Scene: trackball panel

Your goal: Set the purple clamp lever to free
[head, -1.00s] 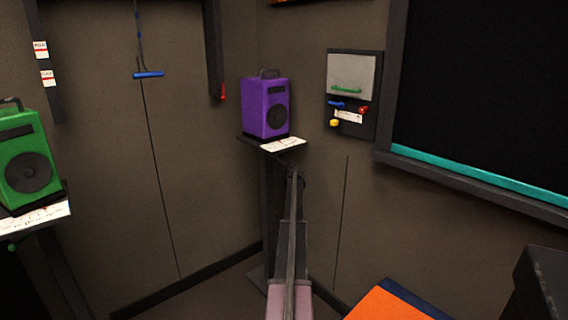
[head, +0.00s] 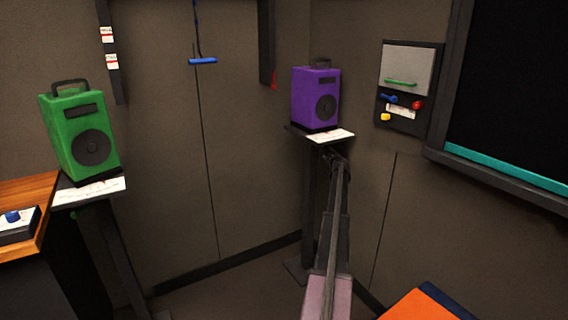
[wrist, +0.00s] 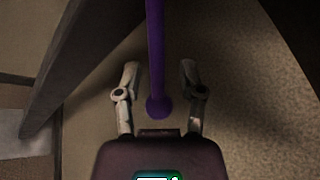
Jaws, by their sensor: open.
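The purple clamp lever (wrist: 156,60) shows in the wrist view as a straight bar running down from the top edge to a round knob end. My gripper (wrist: 160,68) is open, with one finger on each side of the lever and a gap on both sides. In the head view my arm reaches to just below the purple speaker's stand shelf (head: 296,132). The lever and its mount are hidden there, so I cannot tell its setting.
The purple speaker (head: 316,97) stands on the shelf, with a white card (head: 333,136) at its front. A green speaker (head: 80,135) stands on another stand at left. A wall panel (head: 408,85) with small controls is at right.

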